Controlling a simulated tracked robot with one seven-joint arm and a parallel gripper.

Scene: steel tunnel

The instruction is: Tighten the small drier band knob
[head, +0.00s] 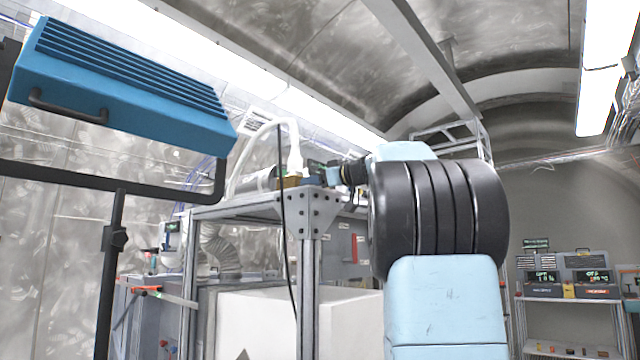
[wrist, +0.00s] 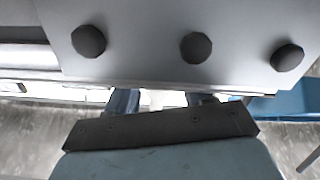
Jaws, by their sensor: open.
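I cannot pick out the small drier band knob in either view. In the head view a cylinder (head: 262,180) with a pale hose (head: 294,150) and a small brass-coloured block (head: 289,183) sit on top of a metal frame (head: 250,206). My gripper (head: 325,176) is small there, at the frame's top corner beside the block, partly hidden by my arm. In the wrist view the two blue fingers of my gripper (wrist: 163,101) are apart, with a pale strip between them. Their tips are hidden behind a grey plate (wrist: 150,55). I see nothing held.
The grey plate bears dark round bolts (wrist: 195,48) close to my wrist camera. A blue ribbed panel (head: 130,85) on a black stand is at the left. A white box (head: 270,320) is under the frame. Shelves with instruments (head: 568,290) stand at the right.

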